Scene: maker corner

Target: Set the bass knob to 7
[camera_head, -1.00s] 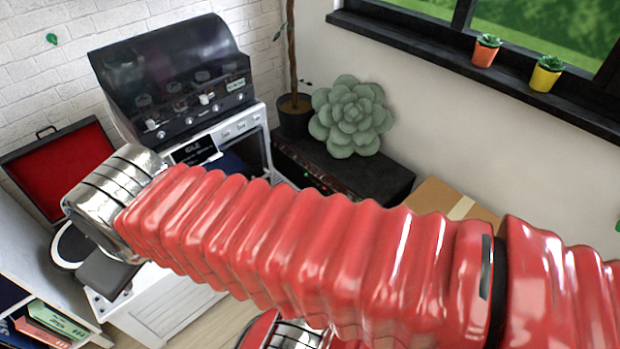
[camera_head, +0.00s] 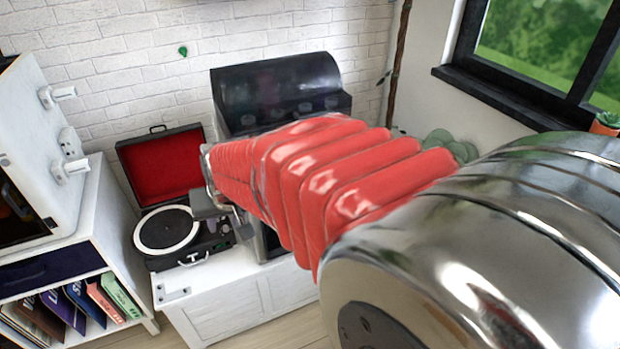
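I cannot make out a knob marked bass in the current view. A record player (camera_head: 185,258) with an open red-lined lid (camera_head: 165,170) sits on a white cabinet (camera_head: 225,297); small controls at its right side are too small to read. My red-sleeved arm crosses the middle of the view. My gripper (camera_head: 212,206) shows only as a small grey part at the arm's far end, in front of the record player's right side in the picture. Its fingers are not clear, and I cannot tell whether it touches anything.
A black hooded appliance (camera_head: 285,85) stands behind my arm, its front mostly hidden. At left, a white shelf (camera_head: 75,262) holds upright sleeves, with a white unit (camera_head: 45,135) with handles on top. A window (camera_head: 550,50) is at upper right. Some floor shows at the bottom.

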